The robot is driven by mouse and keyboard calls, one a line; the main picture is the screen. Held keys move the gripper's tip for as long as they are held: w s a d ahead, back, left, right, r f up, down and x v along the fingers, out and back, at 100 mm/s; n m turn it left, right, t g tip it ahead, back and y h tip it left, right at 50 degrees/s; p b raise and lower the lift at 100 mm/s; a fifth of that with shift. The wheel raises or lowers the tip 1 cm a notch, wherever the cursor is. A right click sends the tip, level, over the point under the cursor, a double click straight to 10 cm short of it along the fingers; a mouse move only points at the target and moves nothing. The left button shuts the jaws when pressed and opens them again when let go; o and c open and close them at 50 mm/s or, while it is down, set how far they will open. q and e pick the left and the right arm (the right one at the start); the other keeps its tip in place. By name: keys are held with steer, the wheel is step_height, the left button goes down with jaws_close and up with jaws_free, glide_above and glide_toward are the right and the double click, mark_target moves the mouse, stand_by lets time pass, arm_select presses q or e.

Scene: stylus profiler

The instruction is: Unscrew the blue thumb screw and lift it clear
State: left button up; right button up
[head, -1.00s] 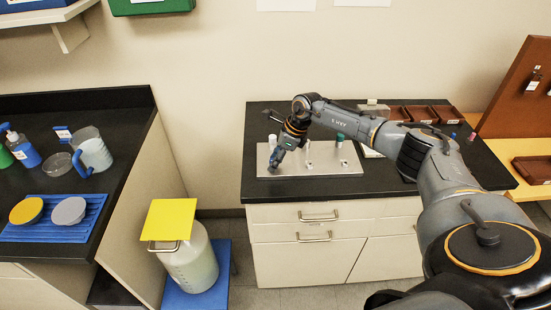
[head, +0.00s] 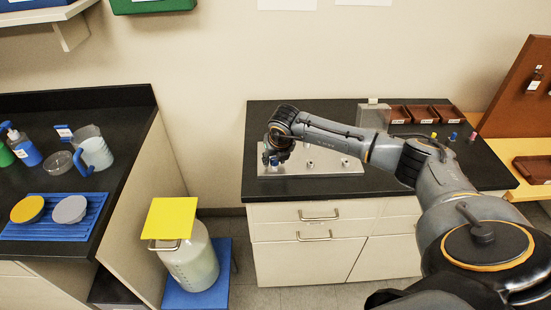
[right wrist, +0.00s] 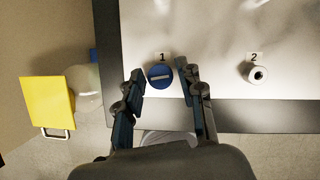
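The blue thumb screw (right wrist: 160,75) is round and slotted and sits at the spot marked 1 on a light metal plate (right wrist: 215,50) in the right wrist view. My right gripper (right wrist: 161,72) is open, with one finger on each side of the screw. Narrow gaps seem to show between fingers and screw. In the head view my right gripper (head: 274,158) points down over the left end of the plate (head: 335,167), and the screw is hard to tell apart from the fingers. My left gripper is in neither view.
A post with a dark centre (right wrist: 258,74) stands at the mark 2. Brown trays (head: 400,115) and several small coloured knobs (head: 453,136) are at the back right of the black bench. A carboy (head: 190,268) with a yellow sheet (head: 169,218) stands left of the bench.

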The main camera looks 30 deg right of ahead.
steer(key=m, duration=0.2)
steer(key=m+g+h, duration=0.1)
steer(key=m, duration=0.3)
steer(key=shift+w+a+h, duration=0.2)
steer(key=shift+a+h, duration=0.05)
steer(key=shift+h, duration=0.15)
steer(key=m+g, duration=0.1)
steer(key=m, duration=0.2)
steer(key=m+g+h, duration=0.1)
steer(key=m, duration=0.2)
steer(key=shift+w+m+g, duration=0.1)
steer(key=shift+m+g, duration=0.2)
steer(key=shift+m, duration=0.1)
steer(key=shift+d, duration=0.1)
steer(key=shift+c, duration=0.2)
